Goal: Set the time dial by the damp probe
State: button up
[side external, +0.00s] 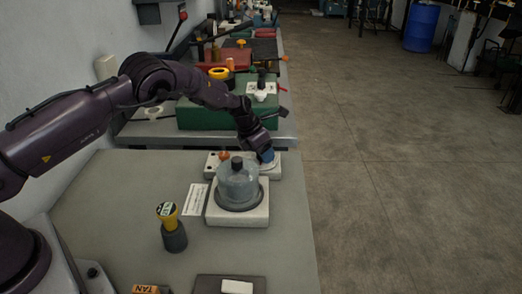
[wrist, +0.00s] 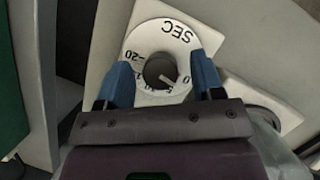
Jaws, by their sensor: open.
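The time dial is a round white plate marked SEC (wrist: 163,37) with numbers around a black knob (wrist: 160,72). The knob's pale mark points to the lower right, toward the low numbers. In the side external view the dial's white panel (side external: 213,160) lies behind the glass dome, partly hidden by my gripper. My gripper (side external: 266,156) is over the dial, its blue fingers apart on either side of the knob; I cannot tell whether they touch it. A yellow-headed instrument with a small display (side external: 167,211), perhaps the damp probe, stands in a dark cylindrical holder (side external: 174,237).
A clear dome (side external: 238,187) with a black top stands on a white base (side external: 238,217), close in front of my gripper. A printed card (side external: 197,200) lies left of it. A green unit (side external: 205,117) stands behind.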

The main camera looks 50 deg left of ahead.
jog(key=c, duration=0.9)
jog(key=shift+m, duration=0.3)
jog(key=m+h, duration=0.1)
jog(key=m, duration=0.1)
jog(key=m+g+h, duration=0.1)
jog(key=m, duration=0.2)
jog(key=shift+a, duration=0.15)
jog(key=m+g, duration=0.1)
jog(key=m, duration=0.1)
jog(key=m+h, duration=0.1)
jog(key=m, duration=0.2)
jog(key=shift+g, duration=0.4)
jog(key=shift+m, duration=0.3)
jog(key=o, duration=0.9)
